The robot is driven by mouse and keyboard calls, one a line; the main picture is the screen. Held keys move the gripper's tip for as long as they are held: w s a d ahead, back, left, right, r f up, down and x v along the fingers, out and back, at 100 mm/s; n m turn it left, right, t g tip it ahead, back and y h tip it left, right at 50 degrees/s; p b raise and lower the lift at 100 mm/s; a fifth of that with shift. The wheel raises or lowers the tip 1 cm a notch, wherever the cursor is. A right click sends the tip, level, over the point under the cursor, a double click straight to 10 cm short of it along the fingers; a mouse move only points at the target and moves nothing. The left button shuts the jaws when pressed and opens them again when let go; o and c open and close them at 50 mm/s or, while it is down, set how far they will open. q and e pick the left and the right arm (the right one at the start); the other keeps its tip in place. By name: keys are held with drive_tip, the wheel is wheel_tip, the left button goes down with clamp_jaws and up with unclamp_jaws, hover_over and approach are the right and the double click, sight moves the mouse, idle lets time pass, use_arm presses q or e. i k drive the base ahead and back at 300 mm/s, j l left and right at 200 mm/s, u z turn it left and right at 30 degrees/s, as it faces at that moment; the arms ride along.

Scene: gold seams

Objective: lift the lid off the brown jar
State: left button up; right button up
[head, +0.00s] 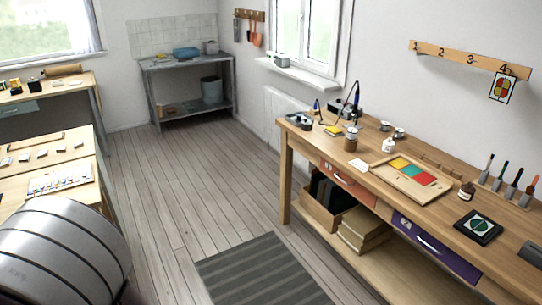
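A second jar with brownish contents (351,141) stands further left on the same bench, below a pale top. Neither of my grippers is in view, so nothing shows near the brown jar from my side.
A wooden tray with coloured squares (387,172) lies left of the brown jar. A dark tile with a green disc (478,227) lies in front of it. A rack of upright tools (502,192) stands to its right. A striped grey mat (260,272) lies on open floor.

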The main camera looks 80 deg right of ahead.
sight(469, 188)
drive_tip(key=z, duration=4.25)
drive_tip(key=i+j+z, duration=0.1)
drive_tip(key=i+z, duration=0.15)
drive_tip(key=i, duration=0.35)
drive_tip(key=i+j+z, duration=0.25)
drive_tip(key=i, duration=0.35)
drive_tip(key=i+j+z, duration=0.25)
drive_tip(key=i, duration=0.3)
drive_tip(key=i+j+z, duration=0.25)
drive_tip(key=i+j, duration=0.3)
